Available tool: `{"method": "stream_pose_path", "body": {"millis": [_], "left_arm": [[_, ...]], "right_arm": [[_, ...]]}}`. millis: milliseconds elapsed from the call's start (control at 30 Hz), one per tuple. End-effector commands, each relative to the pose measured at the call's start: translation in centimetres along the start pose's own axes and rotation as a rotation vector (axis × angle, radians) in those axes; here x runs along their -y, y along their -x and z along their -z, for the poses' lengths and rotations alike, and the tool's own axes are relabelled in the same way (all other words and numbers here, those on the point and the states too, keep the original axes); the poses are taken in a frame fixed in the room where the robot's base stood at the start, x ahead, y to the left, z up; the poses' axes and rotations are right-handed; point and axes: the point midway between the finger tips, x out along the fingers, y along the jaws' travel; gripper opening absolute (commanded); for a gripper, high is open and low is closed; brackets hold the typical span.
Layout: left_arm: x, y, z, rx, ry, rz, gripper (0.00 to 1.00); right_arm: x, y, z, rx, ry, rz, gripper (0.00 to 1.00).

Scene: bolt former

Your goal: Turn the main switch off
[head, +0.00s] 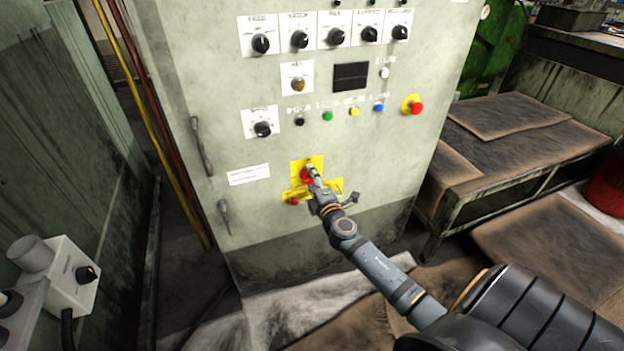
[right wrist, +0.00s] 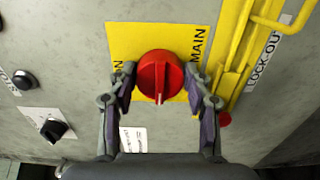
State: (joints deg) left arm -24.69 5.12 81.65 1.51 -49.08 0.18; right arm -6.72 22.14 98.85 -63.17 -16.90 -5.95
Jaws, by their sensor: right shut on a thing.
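The main switch (right wrist: 160,77) is a red rotary knob on a yellow plate (right wrist: 121,42) marked MAIN. In the head view the red knob (head: 306,174) shows low on the front of a grey-green cabinet, partly hidden by my gripper. My right gripper (right wrist: 161,82) has its two fingers on opposite sides of the knob, shut on it. In the head view the right gripper (head: 314,178) reaches the plate from the lower right. The knob's ridge points toward the bottom of the wrist picture. My left gripper is not in view.
A yellow lock-out bracket (right wrist: 233,60) sits beside the plate. The cabinet (head: 220,100) carries several black knobs above, coloured buttons and a red emergency button (head: 416,107). A workbench (head: 500,150) stands at right. A white switch box (head: 65,277) is at lower left.

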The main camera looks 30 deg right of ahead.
Motion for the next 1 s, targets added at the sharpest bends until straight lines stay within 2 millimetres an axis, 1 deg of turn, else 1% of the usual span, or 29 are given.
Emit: {"method": "stream_pose_path", "body": {"millis": [100, 133, 300, 567, 667, 767, 1000], "left_arm": [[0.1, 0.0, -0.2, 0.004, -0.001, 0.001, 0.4], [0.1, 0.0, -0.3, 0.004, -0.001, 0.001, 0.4], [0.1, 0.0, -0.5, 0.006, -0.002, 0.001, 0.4], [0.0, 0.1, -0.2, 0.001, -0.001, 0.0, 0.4], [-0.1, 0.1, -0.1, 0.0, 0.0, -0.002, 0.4], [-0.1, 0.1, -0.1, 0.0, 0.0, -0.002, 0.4], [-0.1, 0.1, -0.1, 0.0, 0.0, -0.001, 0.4]], "right_arm": [[0.1, 0.0, 0.0, -0.001, 0.002, 0.001, 0.18], [0.1, 0.0, 0.0, -0.001, 0.002, 0.001, 0.51], [0.1, 0.0, 0.0, 0.0, 0.001, 0.001, 0.72], [0.0, 0.0, 0.0, 0.0, 0.0, 0.0, 0.72], [0.1, 0.6, 0.0, -0.001, 0.0, 0.002, 0.72], [0.1, 2.3, 0.0, -0.001, 0.002, 0.003, 0.72], [0.2, 8.2, 0.0, -0.003, 0.004, 0.005, 0.72]]}}
